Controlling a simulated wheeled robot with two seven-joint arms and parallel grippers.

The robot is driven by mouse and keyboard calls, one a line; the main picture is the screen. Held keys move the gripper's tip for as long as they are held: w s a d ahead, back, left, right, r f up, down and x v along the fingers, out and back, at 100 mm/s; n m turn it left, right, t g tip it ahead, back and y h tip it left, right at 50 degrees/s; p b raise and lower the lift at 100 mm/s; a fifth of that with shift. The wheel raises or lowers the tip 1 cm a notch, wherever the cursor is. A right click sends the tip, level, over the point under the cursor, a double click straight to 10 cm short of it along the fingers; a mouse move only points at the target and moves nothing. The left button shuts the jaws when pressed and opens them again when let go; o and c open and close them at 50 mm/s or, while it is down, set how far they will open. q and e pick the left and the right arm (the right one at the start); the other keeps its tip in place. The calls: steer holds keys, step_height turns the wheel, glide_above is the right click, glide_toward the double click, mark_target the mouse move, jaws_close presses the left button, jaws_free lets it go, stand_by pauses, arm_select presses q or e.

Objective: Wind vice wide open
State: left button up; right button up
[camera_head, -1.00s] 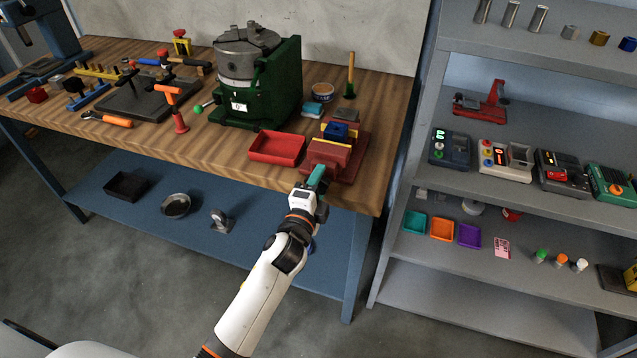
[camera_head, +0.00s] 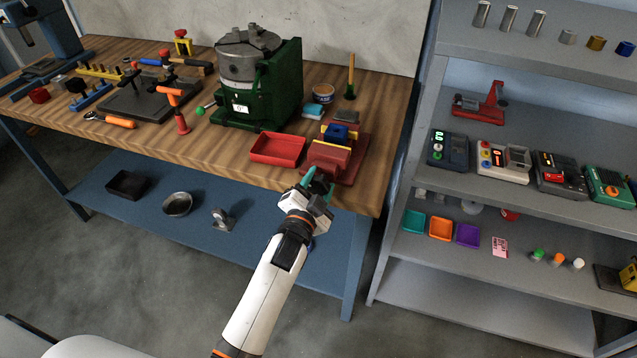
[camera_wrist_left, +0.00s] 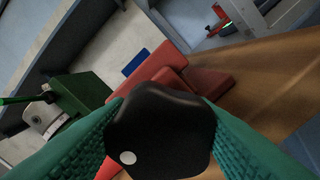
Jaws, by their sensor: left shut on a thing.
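The red vice (camera_head: 330,156) sits at the front right corner of the wooden bench, its screw end facing me. A blue block (camera_head: 337,131) shows at its far part, near a yellow strip; I cannot tell how wide the jaws stand. My left gripper (camera_head: 312,178) is at the vice's near end, over the bench's front edge. In the left wrist view its green fingers close on both sides of a black lobed knob (camera_wrist_left: 160,130) with a white dot. The knob hides the screw and much of the red vice body (camera_wrist_left: 172,75) behind it. My right gripper is out of view.
A red tray (camera_head: 277,149) lies just left of the vice. A green machine (camera_head: 285,85) stands behind the tray. A tin (camera_head: 323,93) and an upright wooden-handled tool (camera_head: 350,75) stand behind the vice. Grey shelving (camera_head: 400,215) rises to the right.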

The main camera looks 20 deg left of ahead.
arm_select(q)
steer(key=shift+w+r, duration=0.1)
steer(key=shift+r, duration=0.2)
steer(key=o, duration=0.9)
steer(key=shift+o, duration=0.4)
steer(key=shift+f, duration=0.25)
steer(key=shift+s+f, duration=0.15)
steer(key=shift+s, duration=0.25)
steer(key=s+b, duration=0.1)
steer(key=s, duration=1)
steer(key=shift+a, duration=0.2)
